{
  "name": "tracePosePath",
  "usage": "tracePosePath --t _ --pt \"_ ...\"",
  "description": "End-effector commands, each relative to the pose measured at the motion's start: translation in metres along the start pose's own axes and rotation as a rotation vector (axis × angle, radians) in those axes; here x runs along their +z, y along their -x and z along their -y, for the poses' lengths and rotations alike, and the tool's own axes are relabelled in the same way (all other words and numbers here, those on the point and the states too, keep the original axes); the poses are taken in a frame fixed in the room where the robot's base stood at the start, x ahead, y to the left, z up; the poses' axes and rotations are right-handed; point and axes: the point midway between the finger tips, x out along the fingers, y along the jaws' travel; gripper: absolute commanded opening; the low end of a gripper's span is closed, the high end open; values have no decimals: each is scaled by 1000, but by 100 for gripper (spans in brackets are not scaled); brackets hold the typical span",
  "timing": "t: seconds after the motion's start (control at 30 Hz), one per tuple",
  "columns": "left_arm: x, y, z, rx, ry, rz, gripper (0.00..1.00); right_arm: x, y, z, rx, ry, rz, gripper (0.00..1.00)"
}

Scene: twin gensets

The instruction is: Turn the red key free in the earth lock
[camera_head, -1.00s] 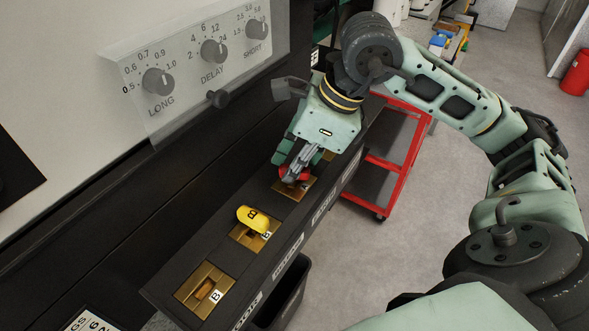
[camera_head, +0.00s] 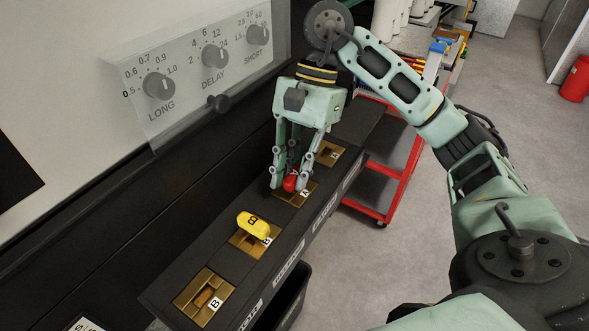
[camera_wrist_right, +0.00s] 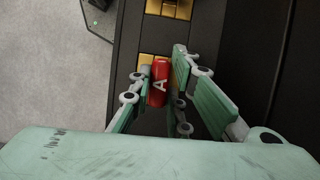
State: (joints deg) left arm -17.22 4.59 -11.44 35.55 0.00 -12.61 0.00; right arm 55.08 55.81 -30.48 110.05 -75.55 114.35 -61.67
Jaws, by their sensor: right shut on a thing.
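The red key (camera_head: 290,183), marked A in the wrist view (camera_wrist_right: 159,85), sits at a brass lock plate (camera_head: 305,189) on the dark shelf. My right gripper (camera_head: 287,180) comes down from above and is shut on the red key, with a finger on either side of it; the fingers also show in the wrist view (camera_wrist_right: 157,88). The key's lower end and the slot under it are mostly hidden by the key and fingers. My left gripper is out of view.
A yellow key (camera_head: 254,224) marked B sits in the neighbouring lock nearer me. An empty brass lock (camera_head: 205,298) is at the near end, and another brass plate (camera_head: 329,152) lies beyond the red key. A knob panel (camera_head: 190,65) rises behind. A red cart (camera_head: 385,185) stands right.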

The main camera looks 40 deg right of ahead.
Motion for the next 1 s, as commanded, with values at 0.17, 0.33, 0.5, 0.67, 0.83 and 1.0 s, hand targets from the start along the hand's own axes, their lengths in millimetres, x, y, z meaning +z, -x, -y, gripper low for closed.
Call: tracePosePath --t 0.17,0.33,0.5,0.67,0.83,1.0 --pt "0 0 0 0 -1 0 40 0 -1 0 1 -3 -1 0" --pt "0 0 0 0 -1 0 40 0 0 0 0 -4 -1 31" --pt "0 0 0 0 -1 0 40 0 0 0 -1 -4 -1 39" --pt "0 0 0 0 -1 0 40 0 0 0 -1 -5 -1 39" --pt "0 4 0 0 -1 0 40 2 5 0 -2 -5 -1 39" --pt "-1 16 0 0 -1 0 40 9 21 0 -3 -4 -1 39"
